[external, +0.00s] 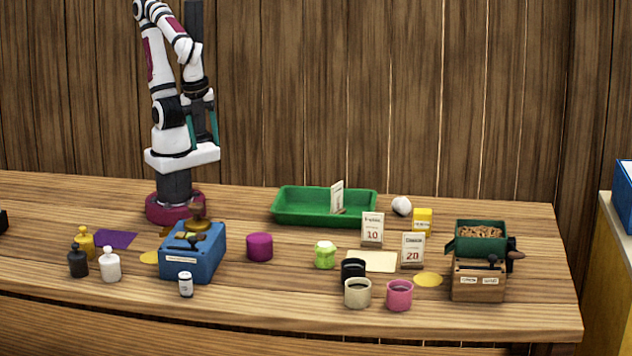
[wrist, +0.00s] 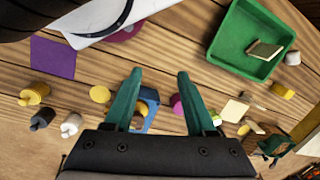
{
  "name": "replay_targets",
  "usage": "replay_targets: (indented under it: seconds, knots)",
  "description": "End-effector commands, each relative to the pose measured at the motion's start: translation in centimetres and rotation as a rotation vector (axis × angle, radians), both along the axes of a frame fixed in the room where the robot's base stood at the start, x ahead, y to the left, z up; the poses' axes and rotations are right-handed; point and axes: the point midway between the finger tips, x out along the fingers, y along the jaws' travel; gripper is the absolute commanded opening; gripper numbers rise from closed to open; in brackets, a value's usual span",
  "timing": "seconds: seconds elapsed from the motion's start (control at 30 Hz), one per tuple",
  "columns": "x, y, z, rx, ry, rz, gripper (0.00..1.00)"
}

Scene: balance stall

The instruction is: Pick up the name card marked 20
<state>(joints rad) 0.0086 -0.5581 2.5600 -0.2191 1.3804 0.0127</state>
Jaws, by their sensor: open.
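The name card marked 20 (external: 412,251) stands upright on the table right of centre, just right of a cream mat (external: 380,261). A similar card marked 10 (external: 372,230) stands behind it to the left. A third card (external: 337,198) stands in the green tray, its marking unreadable. My gripper (external: 203,146) is open and empty, high above the table's left part and far left of the card marked 20. Its teal fingers also show spread in the wrist view (wrist: 160,72). There I cannot tell for sure which small shape is the card marked 20.
The green tray (external: 290,219) lies behind the cards. Black, cream (external: 358,293) and pink (external: 399,295) cups stand in front, left of the card marked 20. A wooden grinder (external: 480,280) stands to its right, with a yellow disc (external: 428,280) between. A blue box (external: 192,252) is at left.

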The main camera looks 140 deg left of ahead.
Motion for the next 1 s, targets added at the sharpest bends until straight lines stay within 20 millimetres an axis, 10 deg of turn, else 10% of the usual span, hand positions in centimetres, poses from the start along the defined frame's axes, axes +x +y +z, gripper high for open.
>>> replay_targets:
  seconds: [0.3, 0.43, 0.57, 0.7, 0.83, 1.0]
  knots:
    - [0.1, 0.1, 0.0, 0.005, 0.001, -0.002, 0.45]
    - [2.9, 4.0, 0.7, 0.168, 0.049, -0.074, 0.45]
    - [11.8, 12.5, 2.0, 0.54, 0.162, -0.33, 0.45]
    - [25.0, 18.8, -0.1, 0.891, 0.287, -0.768, 0.45]
    - [34.5, 20.0, -6.0, 1.069, 0.355, -1.174, 0.45]
    - [39.3, 19.2, -11.8, 1.144, 0.378, -1.454, 0.45]
